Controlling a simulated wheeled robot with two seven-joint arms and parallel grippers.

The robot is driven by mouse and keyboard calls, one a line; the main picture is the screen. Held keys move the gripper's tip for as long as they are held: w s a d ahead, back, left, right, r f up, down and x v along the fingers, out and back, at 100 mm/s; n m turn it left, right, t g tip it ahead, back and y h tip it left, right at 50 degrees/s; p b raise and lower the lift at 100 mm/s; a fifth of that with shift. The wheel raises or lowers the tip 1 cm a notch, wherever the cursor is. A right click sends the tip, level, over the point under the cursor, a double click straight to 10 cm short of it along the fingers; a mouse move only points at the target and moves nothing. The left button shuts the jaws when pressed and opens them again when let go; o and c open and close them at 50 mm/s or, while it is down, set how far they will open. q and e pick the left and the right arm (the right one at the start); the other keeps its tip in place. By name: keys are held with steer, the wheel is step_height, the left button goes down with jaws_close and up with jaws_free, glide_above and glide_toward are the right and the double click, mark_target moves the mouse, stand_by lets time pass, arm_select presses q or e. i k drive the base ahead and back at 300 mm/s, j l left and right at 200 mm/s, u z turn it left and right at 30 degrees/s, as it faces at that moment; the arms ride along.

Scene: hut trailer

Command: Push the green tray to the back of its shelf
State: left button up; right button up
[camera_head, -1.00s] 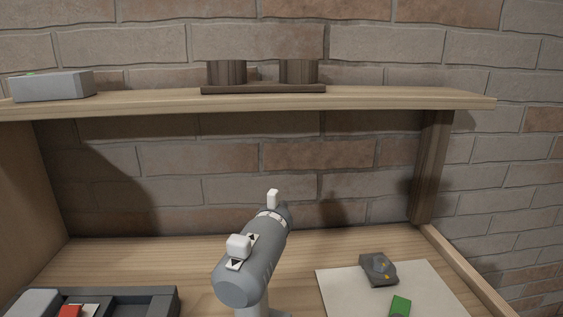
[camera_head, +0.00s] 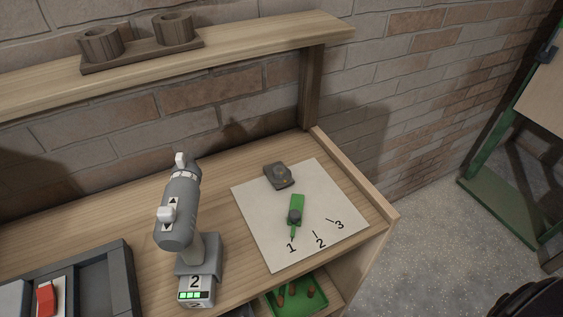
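The green tray (camera_head: 312,281) shows at the bottom of the camera_head view, on a shelf below the worktop. It holds several brown, peg-like pieces. The worktop's front edge hides its rear part, and its near side is cut off by the picture's bottom edge. I cannot tell how deep it sits on its shelf. Neither of my grippers is in view. A dark shape at the bottom right corner is too cut off to identify.
A grey cordless tool (camera_head: 183,215) stands on the worktop (camera_head: 135,205). A white sheet (camera_head: 258,215) holds a green pointer (camera_head: 296,208) and a dark grey block (camera_head: 279,176). A dark organiser (camera_head: 119,262) is at left. A green-framed structure (camera_head: 492,205) stands right, beyond open floor (camera_head: 420,245).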

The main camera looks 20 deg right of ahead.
mark_target(299, 304)
steer(key=k+j+z, duration=0.1)
steer(key=z, duration=0.25)
steer(key=k+z, duration=0.4)
steer(key=i, duration=0.1)
